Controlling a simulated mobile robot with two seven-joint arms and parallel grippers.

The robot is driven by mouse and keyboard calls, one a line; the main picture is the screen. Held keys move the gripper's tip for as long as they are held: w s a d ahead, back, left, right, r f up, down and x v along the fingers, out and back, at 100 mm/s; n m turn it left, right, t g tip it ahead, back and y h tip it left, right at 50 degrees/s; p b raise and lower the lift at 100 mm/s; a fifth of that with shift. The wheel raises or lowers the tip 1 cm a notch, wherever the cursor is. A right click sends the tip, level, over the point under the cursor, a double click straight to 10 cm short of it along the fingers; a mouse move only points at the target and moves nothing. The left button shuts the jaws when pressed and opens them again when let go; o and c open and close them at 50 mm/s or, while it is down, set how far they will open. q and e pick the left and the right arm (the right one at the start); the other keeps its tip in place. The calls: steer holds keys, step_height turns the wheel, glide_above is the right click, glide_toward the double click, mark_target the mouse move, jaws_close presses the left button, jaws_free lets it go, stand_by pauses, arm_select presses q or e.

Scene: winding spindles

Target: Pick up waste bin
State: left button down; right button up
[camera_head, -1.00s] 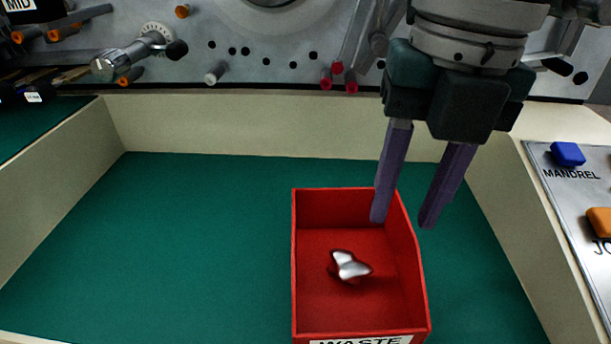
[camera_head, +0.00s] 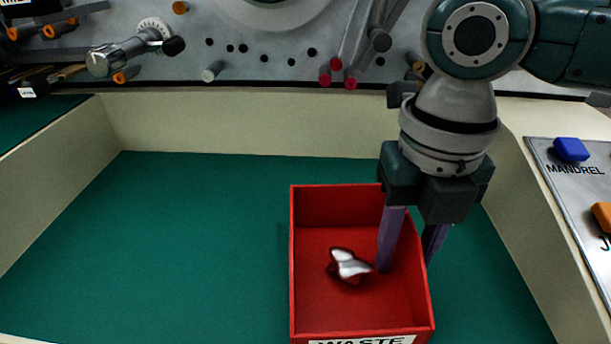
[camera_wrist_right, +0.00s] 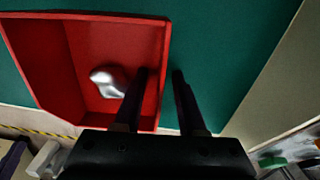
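The red waste bin (camera_head: 310,288) stands on the green surface at the lower middle of the head view, its white label reading WASTE on the front. A crumpled silvery and red piece (camera_head: 348,265) lies inside it. My right gripper (camera_head: 406,264) points down over the bin's right wall, with one finger inside the bin and the other outside. The fingers are apart, with the wall between them. In the right wrist view, the bin (camera_wrist_right: 85,40) and the gap between the fingers (camera_wrist_right: 161,72) show the same. My left gripper is not in view.
The green work surface (camera_head: 180,240) is clear to the left of the bin. A cream side wall (camera_head: 525,225) rises close to the right of my gripper. A panel with a blue button (camera_head: 571,150) lies beyond it. A grey machine face (camera_head: 260,50) stands behind.

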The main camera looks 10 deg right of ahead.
jaws_close()
stand_by(0.3)
stand_by(1.1)
